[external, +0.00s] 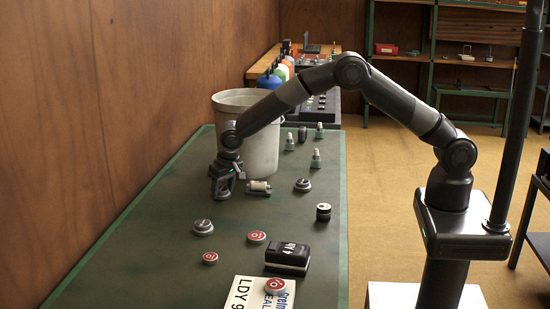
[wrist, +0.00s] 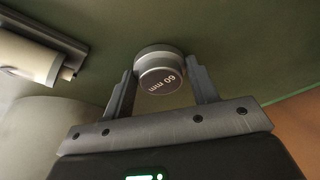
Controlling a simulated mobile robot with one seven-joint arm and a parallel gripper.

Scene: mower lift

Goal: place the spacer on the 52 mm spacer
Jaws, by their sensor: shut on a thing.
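My gripper (external: 221,194) is low over the green bench at its left side in the external view. In the wrist view my gripper (wrist: 160,82) is shut on a round grey spacer (wrist: 160,78) marked "60 mm", one finger on each side. Two low grey round pieces stand on the bench in the external view, one nearer (external: 203,227) and one to the right (external: 302,185). Their markings are too small to read, so I cannot tell which is the 52 mm spacer. Whether the held spacer touches anything below is not clear.
A pale roller in a holder (external: 258,187) lies close right of my gripper. A large grey bin (external: 248,130) stands behind. A black cylinder (external: 323,212), red discs (external: 257,237), a black block (external: 288,258) and a sign (external: 258,293) occupy the nearer bench.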

